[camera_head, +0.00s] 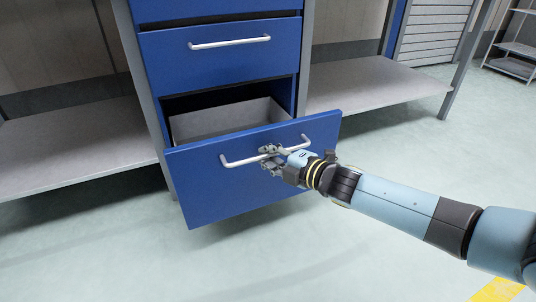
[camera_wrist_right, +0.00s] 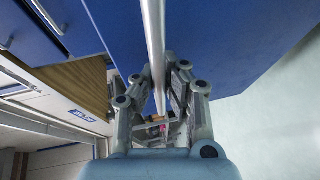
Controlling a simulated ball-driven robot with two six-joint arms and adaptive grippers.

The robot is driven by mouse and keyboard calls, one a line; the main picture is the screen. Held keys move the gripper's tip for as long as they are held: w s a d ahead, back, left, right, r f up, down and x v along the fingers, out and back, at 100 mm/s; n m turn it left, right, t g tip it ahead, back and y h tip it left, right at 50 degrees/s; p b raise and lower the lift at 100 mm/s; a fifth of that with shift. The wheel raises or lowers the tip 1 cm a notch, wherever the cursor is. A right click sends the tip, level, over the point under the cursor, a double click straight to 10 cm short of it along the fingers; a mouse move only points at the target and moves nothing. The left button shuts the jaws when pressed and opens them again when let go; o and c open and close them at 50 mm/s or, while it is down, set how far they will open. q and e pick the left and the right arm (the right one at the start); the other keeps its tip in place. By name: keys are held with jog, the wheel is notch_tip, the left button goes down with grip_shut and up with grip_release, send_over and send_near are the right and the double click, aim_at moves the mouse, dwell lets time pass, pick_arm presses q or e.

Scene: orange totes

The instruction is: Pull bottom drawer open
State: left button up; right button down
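The blue bottom drawer (camera_head: 225,183) stands pulled out from the cabinet, and its grey inside shows behind the front. My right gripper (camera_head: 270,155) is at the middle of the drawer's silver bar handle (camera_head: 235,161). In the right wrist view the handle (camera_wrist_right: 153,40) runs between the two fingers of the gripper (camera_wrist_right: 160,90), one on each side of it. The fingers look closed around the bar, though the exact contact is hard to see. My left gripper is in neither view.
A closed blue drawer (camera_head: 222,57) with its own handle sits above the open one. Grey shelves (camera_head: 75,145) and (camera_head: 375,84) flank the cabinet on both sides. The pale floor in front of the drawer is clear. A yellow floor marking (camera_head: 497,290) lies at the lower right.

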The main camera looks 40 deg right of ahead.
jog(key=c, duration=1.4)
grip_release()
jog(key=shift+s, duration=0.1)
jog(key=v, duration=1.1)
jog(key=shift+s+d+r, duration=0.1)
jog(key=shift+s+d, duration=0.1)
jog(key=shift+s, duration=0.15)
